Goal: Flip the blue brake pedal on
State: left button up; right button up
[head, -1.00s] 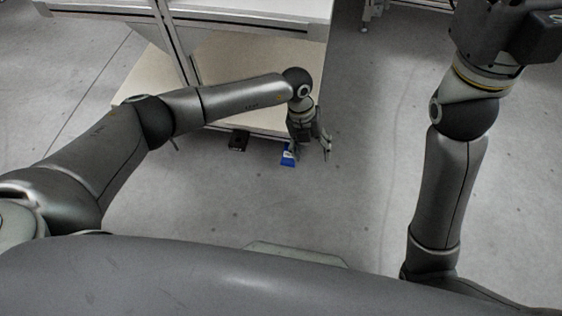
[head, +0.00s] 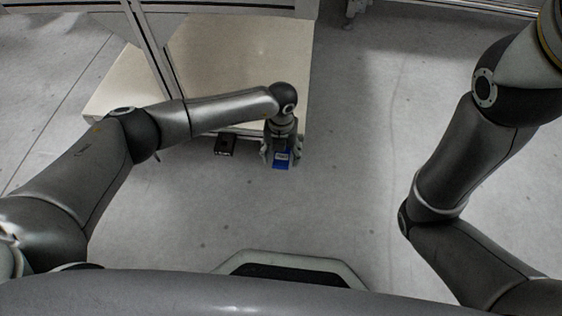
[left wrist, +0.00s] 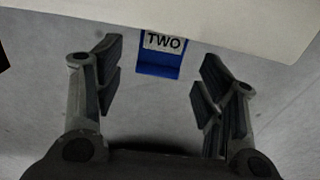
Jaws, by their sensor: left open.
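The blue brake pedal (head: 282,161) is at the lower edge of the cart, near the floor. In the left wrist view the pedal (left wrist: 160,58) is a blue piece with a pale label reading "TWO", ahead of the fingers and roughly centred between them. My left gripper (head: 281,163) is open, with its fingers either side of the pedal in the head view. In the left wrist view the gripper (left wrist: 155,85) holds nothing, and no contact shows. My right gripper is outside these views; only its arm shows at the right.
A black pedal (head: 225,146) sits to the left of the blue one at the cart's edge. The cart's pale lower shelf (head: 235,60) and grey frame stand just behind the pedals. Grey floor (head: 350,180) is clear in front and to the right.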

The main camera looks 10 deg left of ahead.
aim_at(282, 155)
pick_arm(q)
jog(key=shift+f+b, duration=0.6)
jog(key=shift+f, duration=0.75)
